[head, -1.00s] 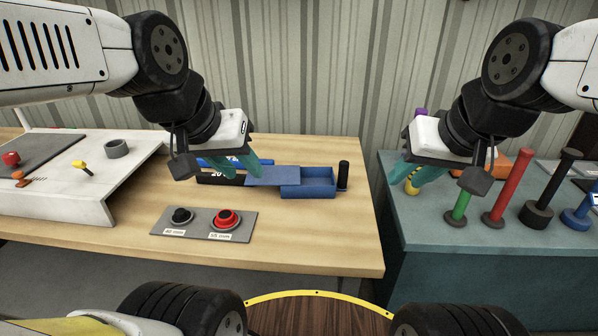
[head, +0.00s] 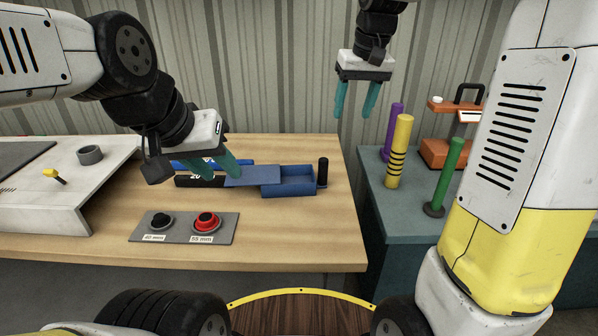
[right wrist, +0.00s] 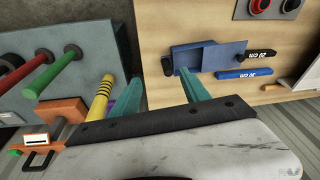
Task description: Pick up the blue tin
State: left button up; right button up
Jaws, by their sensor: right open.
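The blue tin (head: 288,188) is an open rectangular box on the wooden table, with a flat blue lid (head: 253,177) reaching out from its left side. It also shows in the right wrist view (right wrist: 186,57), beyond my fingers. My left gripper (head: 224,178) has its teal fingers apart, in front of the lid's left end in the picture. It partly hides the black 20 cm bar. My right gripper (head: 354,115) is open and empty, raised at the back, right of the tin; its fingers also show in the right wrist view (right wrist: 160,90).
A black post (head: 323,172) stands close right of the tin. A grey panel with black and red knobs (head: 183,227) lies in front. Blue and black bars lie behind and left. Purple, yellow and green posts (head: 398,150) stand on the teal table across a gap.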

jog(key=g+h, duration=0.1)
jog(key=g, duration=0.1)
send_over(323, 159)
jog(key=d, duration=0.1)
notch_tip(323, 159, down, 10)
jog(key=shift+n, duration=0.4)
jog(key=f, duration=0.7)
jog(key=shift+w+a, duration=0.1)
jog(key=shift+w, duration=0.15)
jog(key=shift+s+a+f, duration=0.1)
jog(key=shift+a+f, duration=0.1)
jog(key=shift+f, duration=1.15)
jog(key=shift+s+a+f, duration=0.1)
jog(key=shift+a+f, duration=0.05)
jog(key=shift+f, duration=1.15)
grip_shut()
jog(key=shift+r, duration=0.1)
